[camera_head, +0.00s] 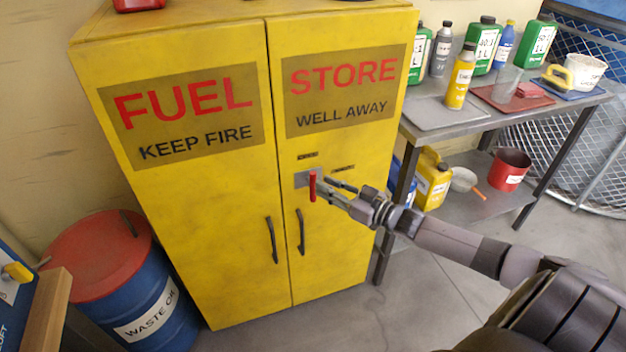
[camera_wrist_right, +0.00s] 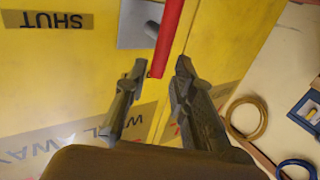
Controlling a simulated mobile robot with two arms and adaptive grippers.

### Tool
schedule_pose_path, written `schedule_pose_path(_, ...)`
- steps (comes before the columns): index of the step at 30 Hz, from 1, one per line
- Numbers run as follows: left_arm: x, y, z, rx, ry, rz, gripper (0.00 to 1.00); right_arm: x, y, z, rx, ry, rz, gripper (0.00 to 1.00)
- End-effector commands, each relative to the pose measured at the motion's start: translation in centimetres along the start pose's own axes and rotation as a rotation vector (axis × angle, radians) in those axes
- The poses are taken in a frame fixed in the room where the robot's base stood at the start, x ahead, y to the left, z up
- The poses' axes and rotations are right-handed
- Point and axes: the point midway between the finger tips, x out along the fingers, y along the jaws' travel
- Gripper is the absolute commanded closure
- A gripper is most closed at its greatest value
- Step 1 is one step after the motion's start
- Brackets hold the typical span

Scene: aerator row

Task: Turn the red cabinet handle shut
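The red handle (camera_head: 312,186) hangs about upright from a grey plate (camera_head: 301,179) on the right door of the yellow cabinet (camera_head: 225,200). The handle also shows in the right wrist view (camera_wrist_right: 170,35), where its end lies between my right gripper's fingertips (camera_wrist_right: 160,67). The fingers are apart with gaps beside the handle, so it is not gripped. In the head view my right gripper (camera_head: 338,190) is just right of the handle, in front of the door. A "SHUT" label (camera_wrist_right: 45,20) shows inverted in the wrist view. Both cabinet doors look closed. My left gripper is out of view.
Two dark door pulls (camera_head: 271,240) sit below the handle. A blue waste-oil drum (camera_head: 150,310) with a red lid stands left of the cabinet. A metal bench (camera_head: 425,112) with bottles and trays stands to the right. Open floor (camera_head: 420,300) lies in front.

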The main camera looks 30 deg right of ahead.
Motion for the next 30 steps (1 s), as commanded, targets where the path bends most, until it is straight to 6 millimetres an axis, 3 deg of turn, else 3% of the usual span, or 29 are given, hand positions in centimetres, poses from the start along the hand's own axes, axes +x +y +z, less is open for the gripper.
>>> schedule_pose_path(6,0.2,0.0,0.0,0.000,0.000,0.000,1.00,3.1,0.1,0.0,0.000,0.002,0.001,0.76)
schedule_pose_path(12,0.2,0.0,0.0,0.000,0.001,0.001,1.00,4.7,0.0,0.0,0.001,0.001,0.001,0.76)
schedule_pose_path(24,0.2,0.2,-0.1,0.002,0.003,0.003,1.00,5.2,0.0,0.1,0.001,-0.001,0.001,0.76)
schedule_pose_path(30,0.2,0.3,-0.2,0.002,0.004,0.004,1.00,5.2,0.0,0.0,0.001,-0.001,0.000,0.89)
